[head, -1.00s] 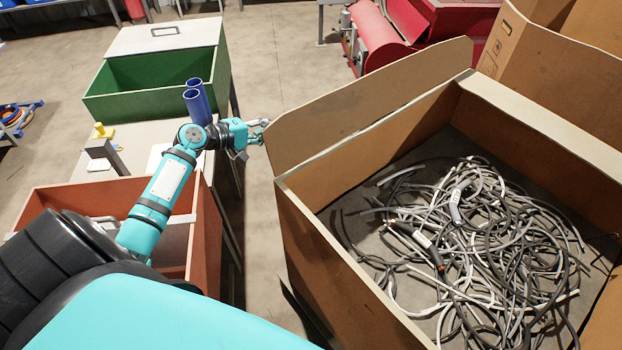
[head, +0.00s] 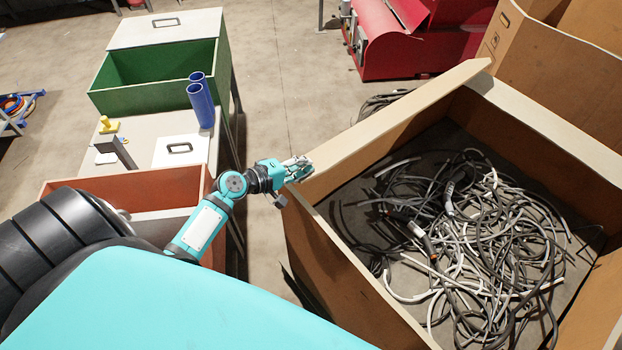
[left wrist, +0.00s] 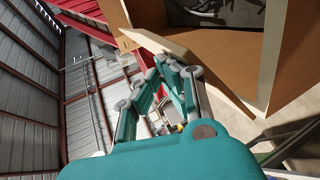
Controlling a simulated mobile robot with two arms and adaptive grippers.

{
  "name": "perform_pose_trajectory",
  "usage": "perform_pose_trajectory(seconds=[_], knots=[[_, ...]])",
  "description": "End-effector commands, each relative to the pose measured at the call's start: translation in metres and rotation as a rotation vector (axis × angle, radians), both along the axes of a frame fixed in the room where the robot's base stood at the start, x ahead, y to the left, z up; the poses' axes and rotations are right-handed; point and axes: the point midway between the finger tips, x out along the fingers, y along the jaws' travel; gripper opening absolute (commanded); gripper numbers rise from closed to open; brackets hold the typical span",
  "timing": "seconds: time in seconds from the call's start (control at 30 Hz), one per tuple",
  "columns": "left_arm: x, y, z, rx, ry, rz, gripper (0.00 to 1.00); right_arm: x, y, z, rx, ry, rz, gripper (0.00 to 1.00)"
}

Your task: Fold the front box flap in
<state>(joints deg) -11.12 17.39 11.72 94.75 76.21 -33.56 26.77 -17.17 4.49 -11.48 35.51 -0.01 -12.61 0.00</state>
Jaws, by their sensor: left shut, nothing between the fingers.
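A large cardboard box (head: 345,262) stands at the right of the head view with its top open. The flap (head: 385,125) along its far-left edge stands up and tilts inward over the box. My left gripper (head: 307,168) is shut and empty, with its fingertips at the near outer end of this flap. They look to be touching it, but I cannot tell for sure. In the left wrist view, the fingers (left wrist: 165,85) show close to the pale flap (left wrist: 185,50). My right gripper is out of view.
Tangled grey and white cable scraps (head: 480,245) lie in the box. A green bin (head: 160,70), a red-brown bin (head: 150,195) and blue tubes (head: 200,100) are on the left. A red machine (head: 410,45) and another cardboard box (head: 550,80) stand behind.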

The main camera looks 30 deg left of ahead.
Motion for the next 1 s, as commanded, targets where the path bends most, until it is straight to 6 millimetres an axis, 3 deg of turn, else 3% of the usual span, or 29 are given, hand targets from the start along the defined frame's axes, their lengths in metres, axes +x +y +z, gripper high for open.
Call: perform_pose_trajectory(seconds=[0.03, 0.2, 0.47, 1.0], knots=[[-0.003, -0.006, -0.012, -0.002, 0.002, -0.001, 0.0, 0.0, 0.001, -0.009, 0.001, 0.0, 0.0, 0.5], [-0.007, -0.02, -0.035, -0.002, 0.002, 0.0, 0.0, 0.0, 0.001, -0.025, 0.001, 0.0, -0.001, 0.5], [-0.011, -0.029, -0.059, -0.001, 0.001, 0.0, 0.0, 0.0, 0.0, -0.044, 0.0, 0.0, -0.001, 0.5], [-0.034, -0.019, -0.006, 0.002, 0.002, 0.0, 0.0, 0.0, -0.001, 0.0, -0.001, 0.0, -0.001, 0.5]])
